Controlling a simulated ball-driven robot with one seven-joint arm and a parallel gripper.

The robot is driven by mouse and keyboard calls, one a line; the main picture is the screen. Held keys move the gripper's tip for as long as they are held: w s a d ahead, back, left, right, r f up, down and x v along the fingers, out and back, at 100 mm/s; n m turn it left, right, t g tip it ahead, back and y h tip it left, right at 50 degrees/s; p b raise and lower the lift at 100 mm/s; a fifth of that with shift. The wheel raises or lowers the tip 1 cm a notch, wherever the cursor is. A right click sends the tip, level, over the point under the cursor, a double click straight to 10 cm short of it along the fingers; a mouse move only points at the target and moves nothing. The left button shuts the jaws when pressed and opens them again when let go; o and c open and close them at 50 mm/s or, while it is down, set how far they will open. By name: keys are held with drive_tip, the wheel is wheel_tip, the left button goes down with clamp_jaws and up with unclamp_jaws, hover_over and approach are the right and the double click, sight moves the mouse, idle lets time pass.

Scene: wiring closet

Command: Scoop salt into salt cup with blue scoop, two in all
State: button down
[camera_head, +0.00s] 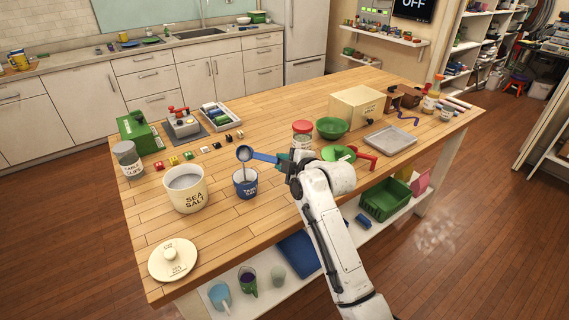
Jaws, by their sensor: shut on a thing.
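My gripper (286,162) is shut on the handle of the blue scoop (264,156), to the right of the salt cup. The scoop's round bowl (244,153) is over the small dark blue cup (245,188), just above its rim. A pale streak shows between bowl and cup; I cannot tell for sure that it is falling salt. The cup stands upright, with white lettering too small to read surely. The cream crock (185,199) marked SEA SALT stands open to its left, with greyish-white contents. Its round lid (172,261) lies on the table in front.
A grey-lidded jar (128,160) stands at the left edge. Small coloured blocks (204,149) lie behind the crock. A red-lidded jar (302,136), green bowl (332,128) and metal tray (390,139) are behind and right of my gripper. The table between lid and cup is clear.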

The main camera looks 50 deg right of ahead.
wheel_tip(320, 180, down, 6)
drive_tip(key=a+n+t+h+b, duration=0.1)
drive_tip(key=n+t+b, duration=0.7)
drive_tip(key=b, duration=2.5)
drive_tip(key=shift+s+a+n+h, duration=0.4)
drive_tip(key=shift+n+h, duration=0.3)
drive_tip(key=shift+n, duration=0.1)
drive_tip(key=shift+r+n+t+b, duration=0.1)
drive_tip(key=shift+n+t+b, duration=0.2)
drive_tip(key=shift+b, duration=0.45)
